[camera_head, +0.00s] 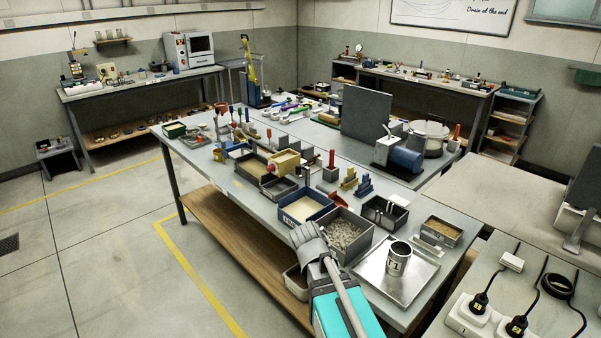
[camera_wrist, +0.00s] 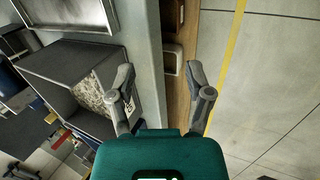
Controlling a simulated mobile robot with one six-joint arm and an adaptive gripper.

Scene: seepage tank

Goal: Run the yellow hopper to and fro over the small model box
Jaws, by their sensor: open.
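I cannot make out the hopper in the wrist view.
A grey bin of gravel (camera_head: 345,235) lies close to my arm and shows in the wrist view (camera_wrist: 92,95). A blue bin of sand (camera_head: 306,208) is behind it. A metal tray (camera_head: 375,283) bears a marked cup (camera_head: 398,258).

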